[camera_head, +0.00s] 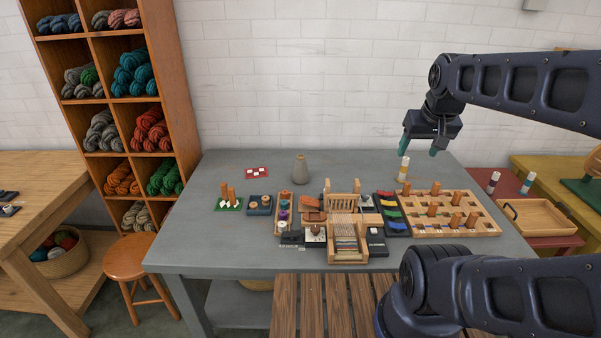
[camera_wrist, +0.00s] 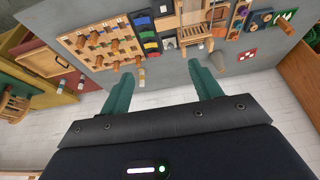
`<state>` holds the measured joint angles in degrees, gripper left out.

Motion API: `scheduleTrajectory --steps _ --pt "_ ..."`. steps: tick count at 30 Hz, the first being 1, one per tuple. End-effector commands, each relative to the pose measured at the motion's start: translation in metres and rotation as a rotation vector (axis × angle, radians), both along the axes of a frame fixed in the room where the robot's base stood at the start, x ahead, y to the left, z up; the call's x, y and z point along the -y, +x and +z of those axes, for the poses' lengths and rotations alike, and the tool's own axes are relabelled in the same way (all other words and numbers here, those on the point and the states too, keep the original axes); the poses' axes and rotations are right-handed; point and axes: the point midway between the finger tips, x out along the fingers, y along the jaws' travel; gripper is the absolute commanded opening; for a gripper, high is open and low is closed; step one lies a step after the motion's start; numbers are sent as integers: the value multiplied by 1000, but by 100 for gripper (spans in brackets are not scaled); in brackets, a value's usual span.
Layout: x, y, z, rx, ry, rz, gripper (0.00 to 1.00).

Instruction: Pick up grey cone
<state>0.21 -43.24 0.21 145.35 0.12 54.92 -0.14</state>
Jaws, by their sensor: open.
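The grey cone (camera_head: 301,170) stands upright on the grey table (camera_head: 205,243), near its back edge and left of the middle in the head view. In the wrist view the cone (camera_wrist: 246,55) shows small, near the table's edge, to the right of my fingers. My gripper (camera_head: 419,148) is open and empty, with green fingers pointing down. It is well to the right of the cone and above the table's back right part. In the wrist view my gripper's two fingers (camera_wrist: 164,90) are spread apart with nothing between them.
A small wooden loom (camera_head: 347,243) stands front centre, with trays of small parts around it. A pegboard (camera_head: 470,232) with several wooden pegs lies at the right. A pale-topped peg (camera_head: 404,169) stands below my gripper. A red card (camera_head: 257,173) lies left of the cone.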

Motion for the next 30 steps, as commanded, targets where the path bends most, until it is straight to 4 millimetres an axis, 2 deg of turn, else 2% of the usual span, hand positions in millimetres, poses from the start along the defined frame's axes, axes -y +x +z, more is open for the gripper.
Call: scheduleTrajectory --steps 10,14,24,30 --pt "0 2 1 -1 -4 8 70" --pt "-2 16 5 -12 -38 66 70" --pt "-17 99 18 -66 -232 415 70" --pt "-33 153 16 -101 -345 638 70"
